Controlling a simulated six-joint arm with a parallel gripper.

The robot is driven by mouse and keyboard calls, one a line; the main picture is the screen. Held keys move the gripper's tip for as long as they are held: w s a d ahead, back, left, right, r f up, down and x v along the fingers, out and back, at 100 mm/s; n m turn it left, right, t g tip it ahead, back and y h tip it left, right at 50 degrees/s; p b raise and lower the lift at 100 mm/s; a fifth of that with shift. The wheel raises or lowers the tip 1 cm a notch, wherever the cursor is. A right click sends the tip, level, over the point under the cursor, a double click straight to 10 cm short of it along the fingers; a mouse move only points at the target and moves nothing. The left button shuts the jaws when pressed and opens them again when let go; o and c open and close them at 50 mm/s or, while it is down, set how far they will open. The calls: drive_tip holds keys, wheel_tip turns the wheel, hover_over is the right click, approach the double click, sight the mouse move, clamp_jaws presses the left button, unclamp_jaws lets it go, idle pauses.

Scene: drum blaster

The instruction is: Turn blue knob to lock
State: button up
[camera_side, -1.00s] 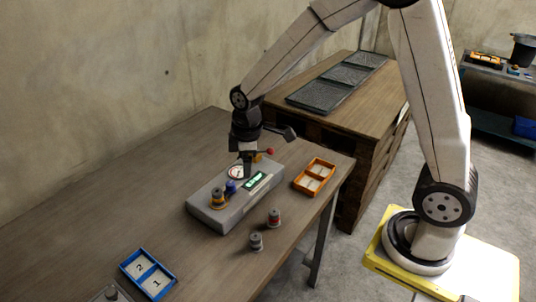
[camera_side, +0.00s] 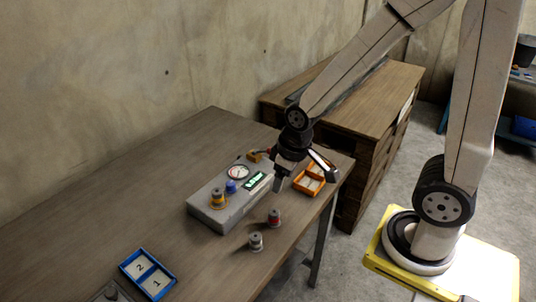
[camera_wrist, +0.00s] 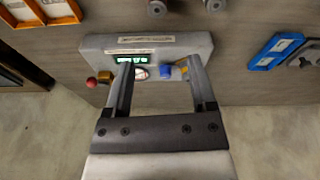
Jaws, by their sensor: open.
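In the wrist view the blue knob (camera_wrist: 166,71) shows between the two fingers, nearer the right one. A lit green display (camera_side: 255,180) is on the box. My gripper (camera_side: 297,184) is open and empty, above the right end of the box near the orange tray in the side view. In the wrist view my gripper (camera_wrist: 160,85) has its fingers spread widely over the box.
An orange two-part tray (camera_side: 309,186) lies right of the box. A red-banded cylinder (camera_side: 274,218) and a grey one (camera_side: 256,242) stand in front. A blue tray (camera_side: 148,274) marked 1 and 2 is at the front left.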

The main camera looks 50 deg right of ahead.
drive_tip(key=shift+s+f+m, duration=0.1)
drive_tip(key=shift+s+m, duration=0.5)
drive_tip(key=shift+s, duration=0.35)
